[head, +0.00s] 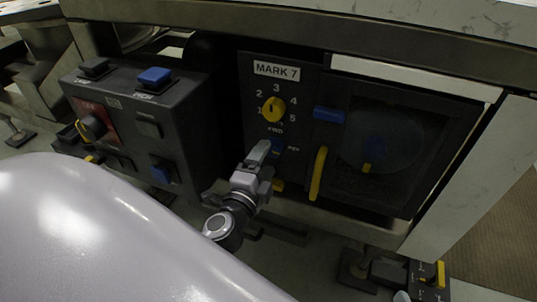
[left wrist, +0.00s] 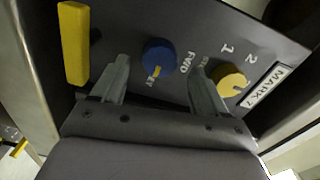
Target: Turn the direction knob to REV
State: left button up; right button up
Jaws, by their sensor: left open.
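The blue direction knob (left wrist: 157,50) sits on the dark MARK 7 panel, beside the FWD label and a partly hidden label ending in EV. Its yellow pointer mark is toward the EV label in the left wrist view. In the head view the knob (head: 279,146) is partly covered by my left gripper (head: 263,150). My left gripper (left wrist: 158,68) is open and empty; in the left wrist view its two fingers stand on either side of the knob, and I cannot tell whether they touch it. My right gripper is not in view.
A yellow numbered knob (head: 273,109) is above the direction knob; it is close to one finger in the left wrist view (left wrist: 231,79). A yellow handle (head: 318,174) and a dark round window (head: 380,140) are to the right. A button box (head: 180,130) stands left.

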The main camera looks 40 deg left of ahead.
pick_arm(q)
jog(key=shift+v, duration=1.8)
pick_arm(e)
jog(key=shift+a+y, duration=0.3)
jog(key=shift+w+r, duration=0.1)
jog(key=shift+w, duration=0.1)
